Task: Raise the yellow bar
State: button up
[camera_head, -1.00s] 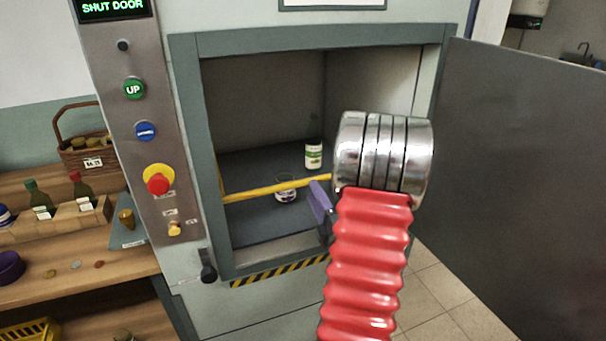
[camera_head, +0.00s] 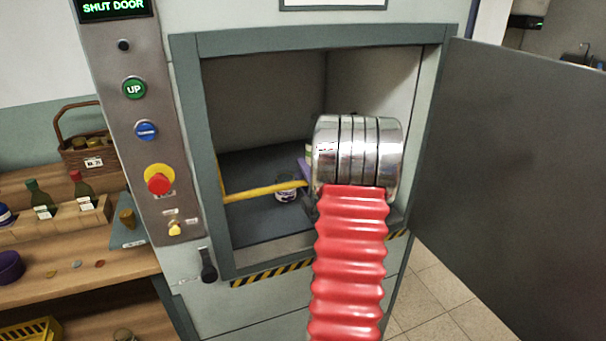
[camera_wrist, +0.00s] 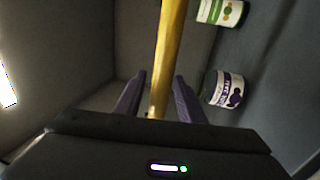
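The yellow bar (camera_head: 262,191) crosses the lower part of the open lift compartment, fairly level, its right end hidden behind my arm. In the wrist view the yellow bar (camera_wrist: 168,60) runs up the picture and passes between the two purple fingers of my gripper (camera_wrist: 158,98). The fingers stand apart with a gap on each side of the bar, so my gripper is open. In the head view my wrist hides nearly all of the gripper; only a bit of purple shows.
A jar with a purple label (camera_head: 286,190) stands on the compartment floor behind the bar. A green-labelled jar (camera_wrist: 222,12) is near it. The grey door (camera_head: 515,170) stands open on the right. A button panel (camera_head: 140,110) is on the left; its display reads SHUT DOOR.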

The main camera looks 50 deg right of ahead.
jog(key=shift+c, duration=0.5)
grip_shut()
jog(key=shift+s, duration=0.1)
jog(key=shift+s+d, duration=0.1)
